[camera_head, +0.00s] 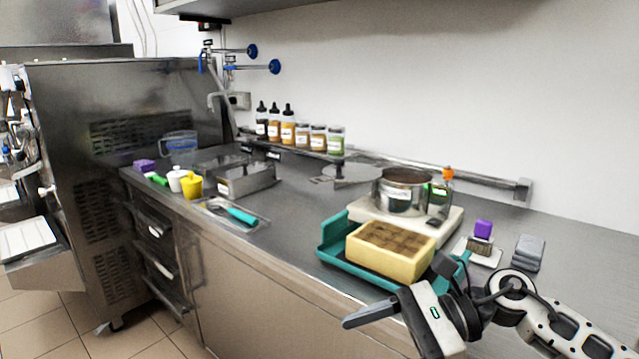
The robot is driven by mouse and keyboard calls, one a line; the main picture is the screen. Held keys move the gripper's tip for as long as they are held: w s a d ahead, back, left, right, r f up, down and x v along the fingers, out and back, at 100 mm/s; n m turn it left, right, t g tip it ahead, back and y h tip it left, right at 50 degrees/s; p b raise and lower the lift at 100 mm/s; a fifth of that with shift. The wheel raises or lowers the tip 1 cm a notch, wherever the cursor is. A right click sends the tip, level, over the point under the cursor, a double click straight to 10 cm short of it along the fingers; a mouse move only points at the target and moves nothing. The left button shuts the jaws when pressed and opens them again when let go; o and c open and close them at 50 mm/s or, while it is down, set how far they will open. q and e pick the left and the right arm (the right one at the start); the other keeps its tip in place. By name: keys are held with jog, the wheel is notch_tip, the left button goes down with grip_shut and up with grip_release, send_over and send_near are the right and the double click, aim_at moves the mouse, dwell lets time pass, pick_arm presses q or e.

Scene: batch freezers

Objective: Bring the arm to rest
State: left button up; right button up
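My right arm comes in from the lower right. Its gripper (394,290) is in front of the counter's front edge, near the teal tray (334,252). One dark finger points left below the tray's front edge. The other shows near the tray's right end, with a gap between them, and I see nothing held. The cream block-shaped container (390,262) with a brown, divided top sits in the tray, just beyond the gripper. I cannot tell whether the gripper touches the tray. My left arm and gripper are not in view.
A steel pot (402,192) stands on a white scale (375,214) behind the tray. A purple-topped brush (481,236) and grey folded cloths (528,252) lie to the right. A teal-handled tool (240,215), yellow cup (192,186) and steel pan (247,180) are left. Bottles and jars line the wall.

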jog(key=a+r+m+t+y, duration=0.1)
jog(key=a+m+t+y, duration=0.4)
jog(key=m, duration=0.7)
jog(key=d+f+m+t+h, duration=0.35)
jog(key=m+t, duration=0.35)
jog(key=m, duration=0.5)
jog(key=d+f+m+t+h, duration=0.35)
jog(key=m+t+h, duration=0.2)
jog(key=m, duration=0.75)
jog(key=s+d+f+m+g+h, duration=0.2)
jog(key=s+f+m+h, duration=0.1)
jog(key=s+f+m, duration=0.3)
jog(key=s+d+f+m+g+h, duration=0.3)
jog(key=s+f+m, duration=0.3)
jog(key=f+m, duration=0.5)
jog(key=shift+s+d+f+h, duration=0.2)
jog(key=shift+s+f+h, duration=0.1)
jog(key=shift+f+h, duration=0.5)
